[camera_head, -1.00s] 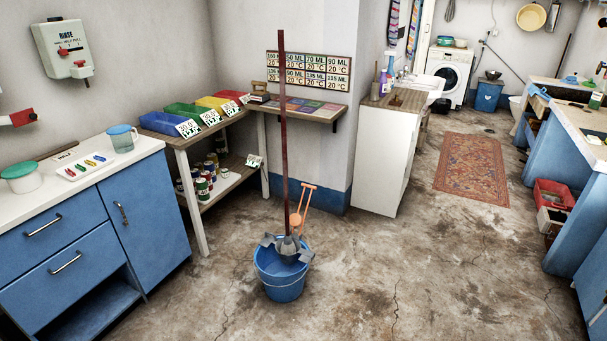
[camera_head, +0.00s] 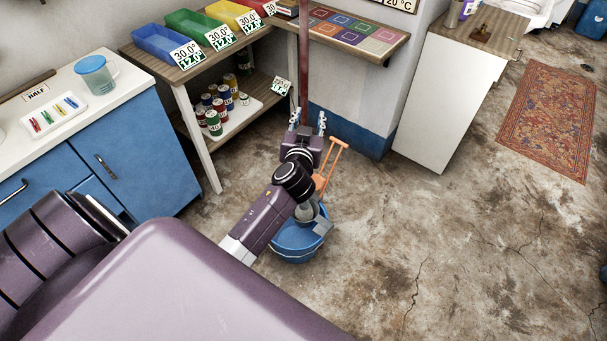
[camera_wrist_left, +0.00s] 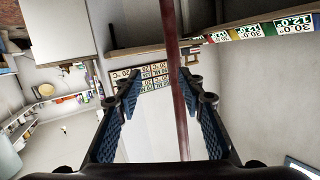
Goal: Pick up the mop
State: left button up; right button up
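The mop (camera_head: 304,70) has a long dark red handle. It stands upright with its grey head in a blue bucket (camera_head: 295,243), partly hidden behind my left arm. My left gripper (camera_head: 308,120) is at the handle's lower part, above the bucket, with its fingertips apart on either side of the handle. In the left wrist view the fingers of my left gripper (camera_wrist_left: 160,98) are spread. The handle (camera_wrist_left: 172,45) runs between them, nearer the right finger, with a gap to the left finger. My right gripper is not in view.
An orange-handled tool (camera_head: 331,165) leans out by the bucket. A wooden shelf table (camera_head: 208,66) with trays and cans stands behind left, beside a blue cabinet (camera_head: 150,150). A white cabinet (camera_head: 440,100) stands at the back right. The floor to the right (camera_head: 450,240) is clear.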

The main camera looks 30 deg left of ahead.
pick_arm(q)
jog(key=n+t+y, duration=0.1)
jog(key=n+y, duration=0.1)
send_near(303, 64)
jog(key=d+x, duration=0.1)
jog(key=x, duration=0.3)
jog(key=shift+w+a+r+p, duration=0.1)
jog(key=shift+w+a+p, duration=0.3)
jog(key=shift+p, duration=0.05)
jog(key=p+x, duration=0.2)
jog(key=x, duration=0.3)
jog(key=shift+w+a, duration=0.1)
jog(key=shift+a, duration=0.2)
jog(key=shift+w+a+f, duration=0.2)
jog(key=shift+w, duration=0.3)
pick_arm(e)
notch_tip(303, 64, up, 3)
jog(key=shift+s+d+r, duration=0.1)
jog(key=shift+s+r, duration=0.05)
pick_arm(q)
jog(key=shift+c, duration=0.2)
grip_shut()
jog(key=shift+r, duration=0.1)
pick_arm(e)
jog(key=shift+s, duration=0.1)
